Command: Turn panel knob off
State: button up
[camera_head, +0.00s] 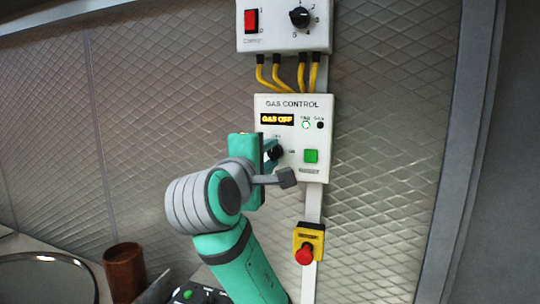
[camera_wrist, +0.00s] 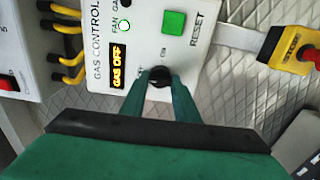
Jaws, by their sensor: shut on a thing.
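The white gas control panel (camera_head: 318,140) is on the quilted metal wall, and it fills the top middle of the wrist view (camera_wrist: 185,52). Its amber display (camera_head: 277,119) reads "GAS OFF". The black panel knob (camera_head: 277,153) is low on the panel's left half. In the wrist view the knob (camera_wrist: 159,74) sits between the two green fingers of my gripper (camera_wrist: 160,82), which is shut on it. The knob's pointer is too dark and covered to read its angle. A green light (camera_head: 306,125) is lit beside a dark one.
A green reset button (camera_head: 311,156) is right of the knob. A switch box (camera_head: 285,25) with a red rocker and a dial hangs above, joined by yellow cables (camera_head: 285,78). A red emergency button (camera_head: 305,255) is below. A brown cup (camera_head: 124,272) stands lower left.

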jog(key=o, duration=1)
jog(key=shift+o, duration=0.2)
jog(key=shift+s, duration=0.1)
jog(key=v, duration=1)
jog(key=shift+s+a, duration=0.15)
jog(key=shift+s, duration=0.15)
